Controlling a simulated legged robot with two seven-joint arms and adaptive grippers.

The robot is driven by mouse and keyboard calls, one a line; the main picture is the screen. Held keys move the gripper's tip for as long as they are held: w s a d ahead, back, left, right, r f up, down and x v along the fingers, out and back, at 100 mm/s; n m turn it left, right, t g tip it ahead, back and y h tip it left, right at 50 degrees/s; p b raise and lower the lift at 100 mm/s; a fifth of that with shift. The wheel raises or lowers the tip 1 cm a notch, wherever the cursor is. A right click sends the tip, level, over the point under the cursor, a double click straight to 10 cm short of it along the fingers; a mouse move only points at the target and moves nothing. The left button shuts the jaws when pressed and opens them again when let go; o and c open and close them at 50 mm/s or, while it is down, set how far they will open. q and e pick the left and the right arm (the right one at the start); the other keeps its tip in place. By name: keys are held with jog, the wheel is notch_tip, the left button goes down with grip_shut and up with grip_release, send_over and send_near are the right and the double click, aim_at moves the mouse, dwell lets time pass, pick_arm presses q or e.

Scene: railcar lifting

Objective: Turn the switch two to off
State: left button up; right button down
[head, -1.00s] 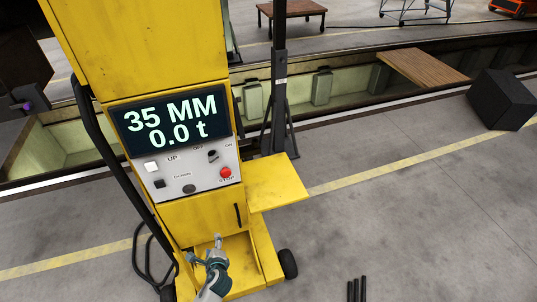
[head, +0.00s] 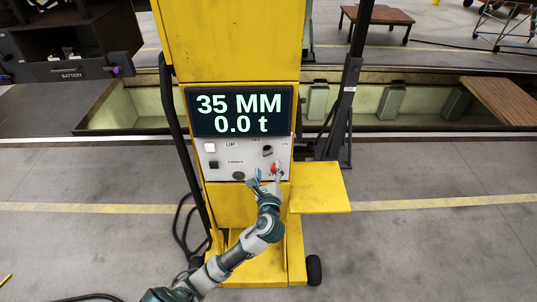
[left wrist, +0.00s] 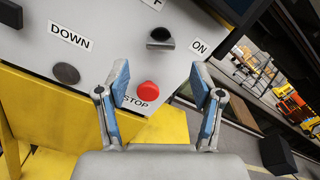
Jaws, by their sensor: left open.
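The yellow lifting column (head: 225,45) carries a control panel (head: 222,174) below a display that reads 35 MM and 0.0 t. The rotary switch (head: 267,151) sits at the panel's upper right, near the OFF and ON labels. In the left wrist view the dark switch knob (left wrist: 160,39) lies left of the ON label, beyond the fingertips. The red stop button (left wrist: 148,91) shows between the fingers. My left gripper (head: 266,177) is open and empty in front of the panel's lower right; it also fills the left wrist view (left wrist: 161,80). My right gripper is not in view.
A yellow shelf (head: 320,187) juts out to the right. A black post stands behind it.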

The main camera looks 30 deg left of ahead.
aim_at(267, 154)
pick_arm(q)
jog(key=x, duration=0.7)
jog(key=shift+p, duration=0.3)
jog(key=shift+c, duration=0.3)
jog(key=c, duration=1.1)
